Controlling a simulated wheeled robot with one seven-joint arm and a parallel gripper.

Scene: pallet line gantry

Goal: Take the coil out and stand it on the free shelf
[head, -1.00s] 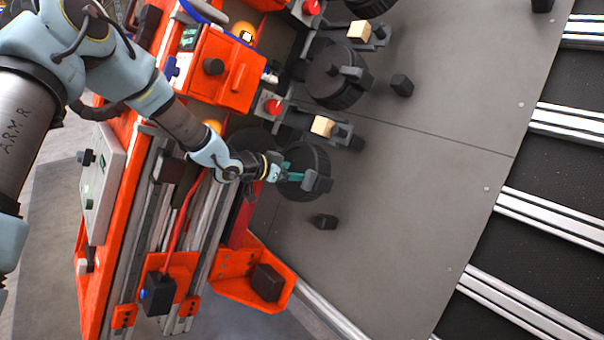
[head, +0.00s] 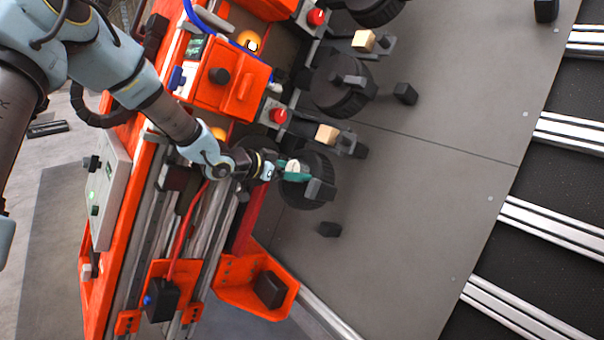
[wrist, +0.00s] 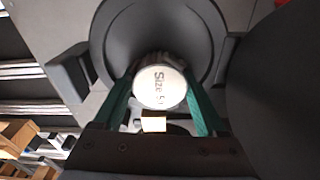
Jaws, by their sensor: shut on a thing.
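The coil (wrist: 160,88) appears to be the short cylinder with a white printed end face, reading "Size 5…", and a dark ribbed side. My gripper (wrist: 160,100) has its two teal fingers on either side of it, shut on it. Behind it is a large dark round disc (wrist: 112,40); I cannot tell whether the coil is clear of it. In the head view my gripper (head: 292,171) is at the lowest dark disc (head: 300,201), with a pale end showing between the fingers. I cannot tell which surface is the free shelf.
Another dark disc (head: 340,92) and wooden blocks (head: 327,134) on brackets stand above my gripper. The orange machine frame (head: 110,240) is at left, with an orange tray (head: 232,292) below. The grey plate (head: 430,190) to the right is mostly clear.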

